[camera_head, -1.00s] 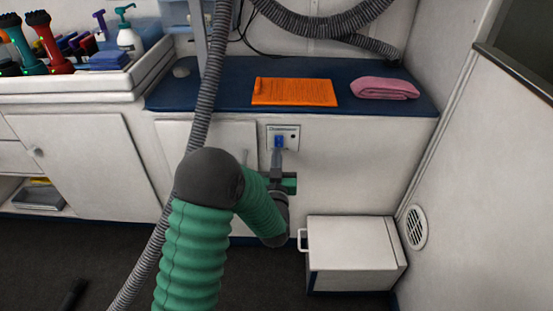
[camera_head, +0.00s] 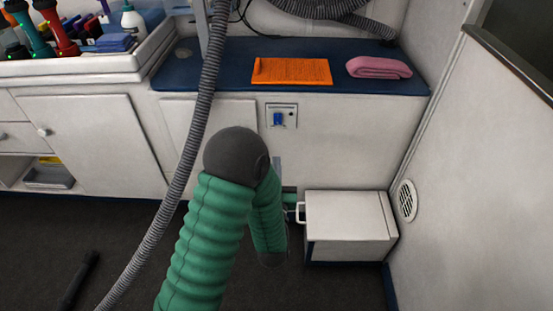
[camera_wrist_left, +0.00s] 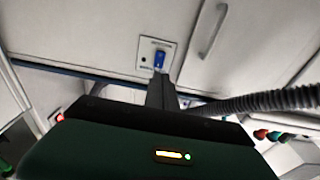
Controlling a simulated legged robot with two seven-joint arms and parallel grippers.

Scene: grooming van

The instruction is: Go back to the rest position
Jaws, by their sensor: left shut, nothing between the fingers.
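My left arm, green-sleeved with a dark grey elbow, reaches in from the bottom of the head view. My left gripper (camera_head: 277,164) is mostly hidden behind the forearm; its grey fingers show just above it, below the blue switch (camera_head: 278,119) on the cabinet front and apart from it. In the left wrist view the gripper (camera_wrist_left: 160,84) is shut with nothing in it, and the blue switch (camera_wrist_left: 159,60) on its white plate (camera_wrist_left: 146,58) shows beyond the fingertips. My right gripper is in neither view.
A white step box (camera_head: 348,215) stands on the floor beside the arm. A grey hose (camera_head: 180,180) hangs left of it. A dark rod-like thing (camera_head: 76,280) is at lower left.

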